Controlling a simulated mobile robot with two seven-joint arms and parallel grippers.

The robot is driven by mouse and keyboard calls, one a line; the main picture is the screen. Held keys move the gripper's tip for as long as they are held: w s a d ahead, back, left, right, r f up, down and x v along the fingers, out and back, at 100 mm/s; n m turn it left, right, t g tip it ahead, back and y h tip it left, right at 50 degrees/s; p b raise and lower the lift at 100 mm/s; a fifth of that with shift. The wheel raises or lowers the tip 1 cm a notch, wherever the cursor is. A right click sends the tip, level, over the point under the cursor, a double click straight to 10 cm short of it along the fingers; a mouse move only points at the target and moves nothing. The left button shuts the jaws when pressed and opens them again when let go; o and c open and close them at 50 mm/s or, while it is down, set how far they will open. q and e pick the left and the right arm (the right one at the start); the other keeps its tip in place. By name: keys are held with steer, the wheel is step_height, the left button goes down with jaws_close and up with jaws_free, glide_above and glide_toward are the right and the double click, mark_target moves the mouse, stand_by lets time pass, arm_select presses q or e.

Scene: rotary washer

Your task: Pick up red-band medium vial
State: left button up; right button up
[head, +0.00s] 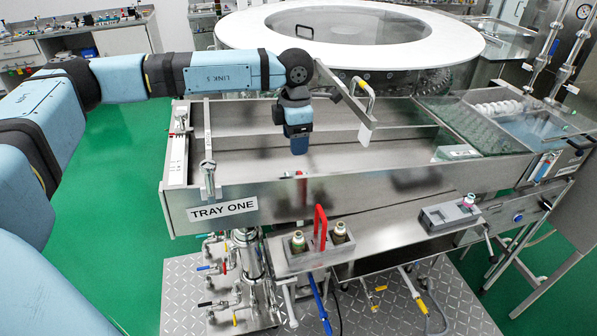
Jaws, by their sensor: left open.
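No vial can be made out clearly as the red-band medium one. Two small vials, a left one (298,241) and a right one (339,231), stand upright in a grey holder with a red handle (320,228) on the front shelf. Another small vial (468,201) with a pinkish part stands in a grey block (436,217) at the shelf's right. My left gripper (299,147) points down over the steel tray, up and away from all these vials. It is open, though its fingers are hard to make out. My right gripper is out of view.
The tray's front wall (380,189), labelled TRAY ONE, rises between my left gripper and the shelf. A slanted metal bar (345,100) is close right of my wrist. The round white-rimmed washer (240,32) is behind. The tray floor looks mostly clear.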

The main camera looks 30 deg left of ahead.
arm_select(q)
glide_above(294, 173)
step_height(294, 173, down, 5)
steer(key=shift+w+r+p, duration=0.15)
steer(key=shift+r+p, duration=0.05)
steer(key=shift+p, duration=0.2)
steer(key=shift+f, duration=0.35)
steer(key=shift+f+p, duration=0.5)
steer(key=shift+f, duration=0.05)
step_height(294, 173, down, 4)
steer(key=shift+r+p, duration=0.2)
steer(key=shift+p, duration=0.45)
steer(key=shift+f, duration=0.4)
steer(key=c, duration=1)
